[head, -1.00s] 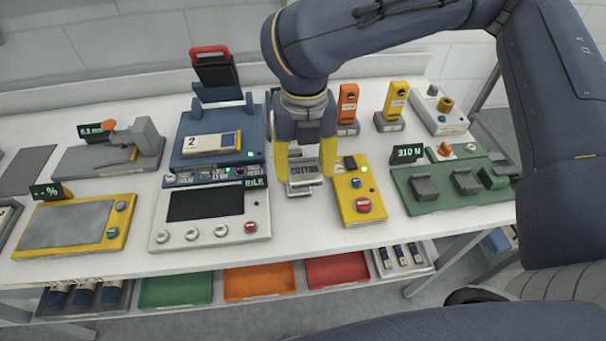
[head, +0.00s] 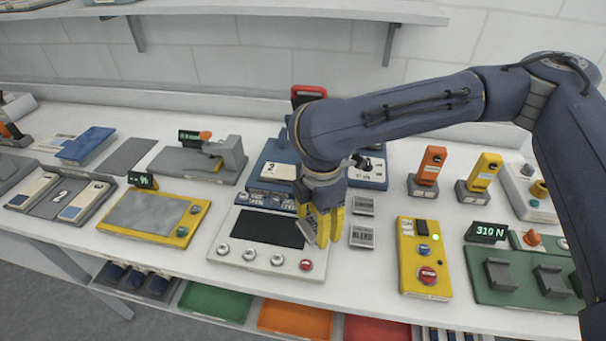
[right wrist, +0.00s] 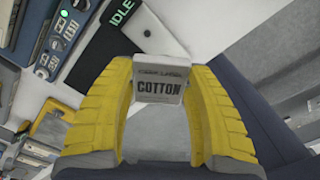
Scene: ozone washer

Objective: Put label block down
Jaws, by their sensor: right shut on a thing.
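The label block (right wrist: 158,80), a small grey block reading COTTON, sits between the yellow fingers of my right gripper (right wrist: 160,100) in the right wrist view. In the head view my right gripper (head: 322,225) is shut on it, over the right edge of the white control panel (head: 235,250). The block shows there as a tilted grey piece (head: 309,231) left of the fingertips. Its height above the panel is hard to tell. A second block reading BLEND (head: 361,237) and another grey block (head: 363,205) lie on the table to the right. My left gripper is not in view.
A yellow box with a red button (head: 424,260) stands right of the blocks. A yellow-framed scale (head: 150,216) lies left of the panel. The blue machine (head: 270,165) is behind, partly hidden by my arm. White table (head: 375,275) is bare between BLEND and the yellow box.

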